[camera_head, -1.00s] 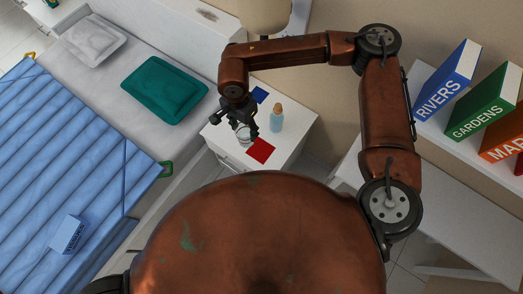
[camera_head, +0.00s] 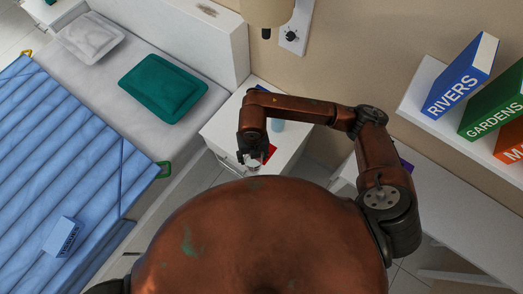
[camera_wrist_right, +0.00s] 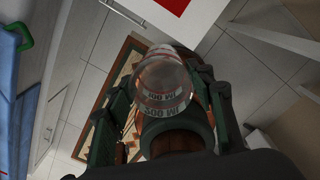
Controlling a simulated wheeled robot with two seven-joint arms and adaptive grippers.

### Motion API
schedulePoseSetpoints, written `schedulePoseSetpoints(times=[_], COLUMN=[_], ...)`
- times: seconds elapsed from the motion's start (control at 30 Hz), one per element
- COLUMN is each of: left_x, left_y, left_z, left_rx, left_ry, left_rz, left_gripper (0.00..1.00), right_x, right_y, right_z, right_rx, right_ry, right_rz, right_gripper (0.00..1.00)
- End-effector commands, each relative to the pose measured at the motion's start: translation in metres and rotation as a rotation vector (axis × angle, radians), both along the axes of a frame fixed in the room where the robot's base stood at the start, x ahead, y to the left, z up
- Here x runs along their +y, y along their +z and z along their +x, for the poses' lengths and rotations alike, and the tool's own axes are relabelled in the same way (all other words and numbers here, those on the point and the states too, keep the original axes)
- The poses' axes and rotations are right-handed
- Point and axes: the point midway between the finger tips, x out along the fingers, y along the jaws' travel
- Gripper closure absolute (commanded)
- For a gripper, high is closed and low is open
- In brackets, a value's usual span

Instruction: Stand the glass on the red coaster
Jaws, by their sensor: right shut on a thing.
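The clear glass (camera_head: 256,160) is held in my right gripper (camera_head: 252,153), which is shut on it near the front edge of the white nightstand. In the right wrist view, the glass (camera_wrist_right: 163,85) sits between the two fingers, with printed markings on its side and floor visible behind it. The red coaster (camera_head: 271,153) lies on the nightstand, just right of the gripper and partly hidden by it. In the wrist view, the coaster (camera_wrist_right: 175,5) is cut off at the top edge, apart from the glass. My left gripper is not in view.
A light blue bottle (camera_head: 278,126) stands on the nightstand (camera_head: 296,140) behind the coaster, partly covered by my right arm. The bed (camera_head: 205,105) is to the left. A shelf with books (camera_head: 462,78) and a white desk (camera_head: 450,210) are to the right.

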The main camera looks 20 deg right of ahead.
Motion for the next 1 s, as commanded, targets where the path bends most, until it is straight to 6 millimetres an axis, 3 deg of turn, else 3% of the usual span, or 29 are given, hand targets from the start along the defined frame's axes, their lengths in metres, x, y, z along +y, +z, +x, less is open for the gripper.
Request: schedulePoseSetpoints(times=[0.2,0.43,0.83,1.0], left_x=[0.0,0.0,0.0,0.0], left_y=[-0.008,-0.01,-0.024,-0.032], left_z=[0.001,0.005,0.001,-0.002], left_rx=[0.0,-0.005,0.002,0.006], left_ry=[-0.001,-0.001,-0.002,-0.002], left_rz=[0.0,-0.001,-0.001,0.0], left_gripper=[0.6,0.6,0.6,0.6], right_x=[-0.009,-0.016,-0.051,-0.061], right_y=[-0.023,-0.032,-0.072,-0.103], right_z=[-0.008,-0.004,0.074,0.097], right_rx=[0.004,0.001,0.002,0.005], right_ry=[-0.441,-0.625,-0.632,-0.63], right_rz=[-0.002,-0.005,-0.006,-0.005], right_gripper=[0.92,0.92,0.92,0.92])
